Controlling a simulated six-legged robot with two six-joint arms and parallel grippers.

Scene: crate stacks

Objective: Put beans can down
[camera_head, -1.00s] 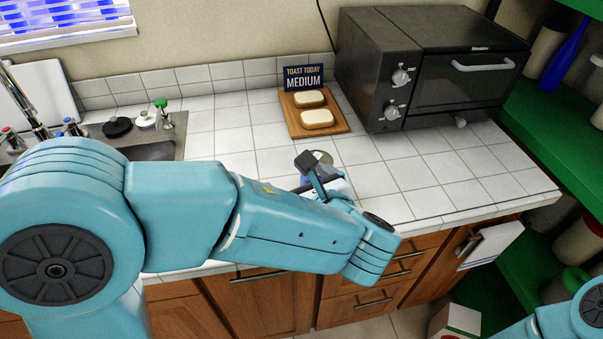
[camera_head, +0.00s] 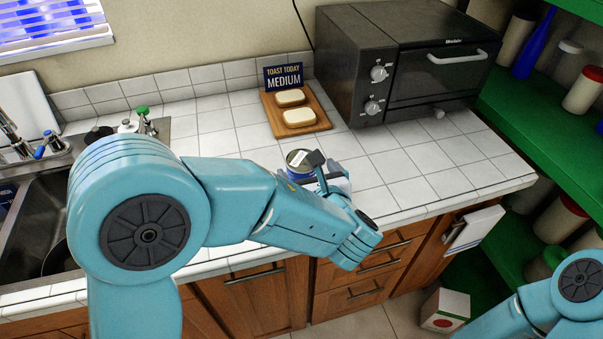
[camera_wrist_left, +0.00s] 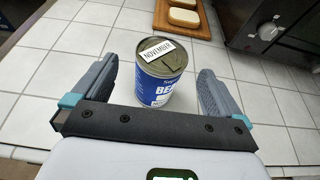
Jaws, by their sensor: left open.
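The beans can (camera_wrist_left: 165,82) stands upright on the white tiled counter in the left wrist view. It is blue with a metal lid, and a paper label on the lid reads "NOVEMBER". My left gripper (camera_wrist_left: 165,85) is open, with one finger on each side of the can and visible gaps between. In the head view the can (camera_head: 299,164) shows beside my left gripper (camera_head: 318,170), partly hidden by my left arm. My right gripper is out of view; only part of the right arm shows at lower right.
A wooden board (camera_head: 296,115) with two bread pieces lies behind the can, by a "TOAST TODAY MEDIUM" sign (camera_head: 284,77). A dark toaster oven (camera_head: 400,60) stands at back right. The sink (camera_head: 40,215) is left. Counter right of the can is clear.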

